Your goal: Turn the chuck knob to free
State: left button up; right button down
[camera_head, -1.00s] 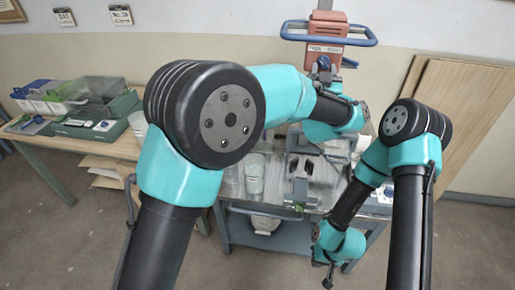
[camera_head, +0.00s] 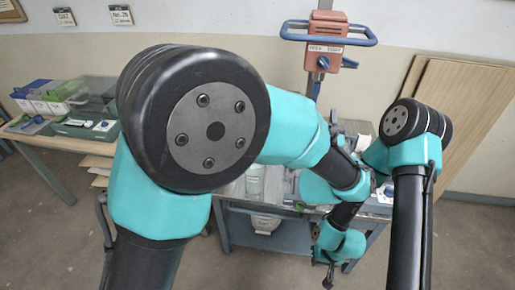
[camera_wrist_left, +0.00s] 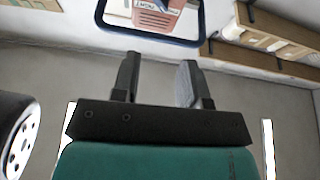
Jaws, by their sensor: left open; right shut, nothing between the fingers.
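The blue chuck knob (camera_head: 323,62) is on the front of the orange-red machine head (camera_head: 327,30), which has a blue loop handle. The knob's pointer direction is too small to tell. My left gripper (camera_head: 336,125) is below the head, mostly hidden behind my own arm. In the left wrist view it (camera_wrist_left: 157,62) is open with nothing between the fingers. The machine head (camera_wrist_left: 158,15) shows beyond the fingertips there, and its knob is out of frame. My right gripper (camera_head: 328,276) hangs low in front of the grey cart, shut and empty.
The blue handle (camera_head: 354,41) rings the machine head; it also crosses the left wrist view (camera_wrist_left: 150,35). A clear container (camera_head: 255,180) stands on the grey cart (camera_head: 240,236), with a bucket (camera_head: 264,223) below. A wooden table (camera_head: 60,150) with bins is at left. Wooden boards (camera_head: 460,120) lean right.

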pick_arm(q)
jog(key=w+a+f+m+g+h, duration=0.1)
jog(key=w+a+f+m+g, duration=0.2)
jog(key=a+f, duration=0.4)
jog(key=w+a+f+m+g+h, duration=0.1)
jog(key=w+a+f+m+g, duration=0.2)
jog(key=a+f+m, duration=0.3)
jog(key=shift+a+f+g, duration=0.8)
jog(key=shift+a+f, duration=0.45)
jog(key=shift+a, duration=0.4)
jog(key=s+a+f+n+g+y, duration=0.1)
jog(key=s+a+f+n+g, duration=0.25)
jog(key=a+f, duration=0.6)
jog(key=s+a+f+n+g+y, duration=0.2)
jog(key=s+a+f+n+g, duration=0.3)
jog(key=f, duration=0.8)
jog(key=s+a+f+n+g, duration=0.4)
jog(key=s+a+f, duration=0.6)
jog(key=s, duration=0.4)
jog(key=shift+a+f+g, duration=0.2)
jog(key=shift+f+g, duration=0.35)
jog(key=shift+g, duration=0.1)
